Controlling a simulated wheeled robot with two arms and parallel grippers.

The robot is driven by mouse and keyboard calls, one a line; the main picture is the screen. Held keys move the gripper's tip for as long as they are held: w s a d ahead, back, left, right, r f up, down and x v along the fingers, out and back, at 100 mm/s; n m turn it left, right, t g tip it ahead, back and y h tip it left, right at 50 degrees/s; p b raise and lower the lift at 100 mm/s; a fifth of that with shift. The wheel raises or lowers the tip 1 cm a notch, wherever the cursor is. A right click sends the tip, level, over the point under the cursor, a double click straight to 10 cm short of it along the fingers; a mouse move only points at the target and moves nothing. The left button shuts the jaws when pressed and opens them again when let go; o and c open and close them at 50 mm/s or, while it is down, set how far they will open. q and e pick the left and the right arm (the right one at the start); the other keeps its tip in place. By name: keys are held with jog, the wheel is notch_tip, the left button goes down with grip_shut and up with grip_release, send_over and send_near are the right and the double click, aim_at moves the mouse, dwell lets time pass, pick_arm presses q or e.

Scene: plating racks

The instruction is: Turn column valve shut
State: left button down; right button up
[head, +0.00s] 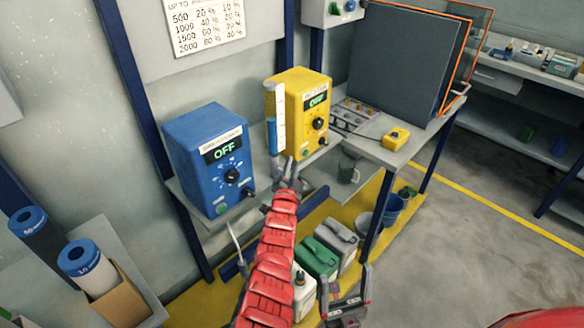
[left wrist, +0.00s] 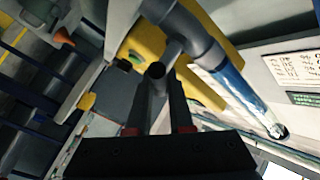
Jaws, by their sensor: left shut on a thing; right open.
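The column (head: 277,125) is a narrow upright tube with blue liquid low down and a pale scale strip, in front of the yellow box. In the left wrist view the tube (left wrist: 238,88) runs diagonally from a grey pipe fitting. My left gripper (head: 287,178) is at the column's lower end. In the left wrist view its fingers (left wrist: 160,105) are shut on the column valve (left wrist: 157,72), a grey round-ended piece. The valve's exact angle is hard to tell. My right gripper (head: 345,296) is open and empty, low in front of the shelf.
A green jug (head: 318,258), a grey jug (head: 338,238) and a blue bucket (head: 391,208) stand below. Open floor (head: 470,240) lies at the right.

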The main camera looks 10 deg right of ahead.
pick_arm(q)
jog(key=shift+a+n+t+b, duration=0.15)
jog(key=shift+n+t+b, duration=0.35)
jog(key=shift+t+b, duration=0.1)
jog(key=n+t+y+b, duration=0.1)
jog(key=n+t+b, duration=0.1)
jog(key=b, duration=0.4)
jog(key=a+n+t+y+b, duration=0.1)
jog(key=n+t+y+b, duration=0.1)
jog(key=n+b, duration=0.3)
jog(key=s+r+n+t+y+b, duration=0.1)
jog(key=n+t+y+b, duration=0.1)
jog(key=b, duration=0.6)
jog(key=shift+s+a+n+t, duration=0.1)
jog(key=shift+a+n+t, duration=0.3)
jog(key=shift+n+t, duration=0.55)
jog(key=shift+n+y+b, duration=0.25)
jog(key=shift+y+b, duration=0.25)
jog(key=shift+b, duration=0.05)
jog(key=shift+r, duration=0.2)
jog(key=c, duration=0.8)
grip_release()
jog(key=shift+c, duration=0.2)
jog(key=shift+s+f, duration=0.1)
jog(key=shift+s, duration=0.05)
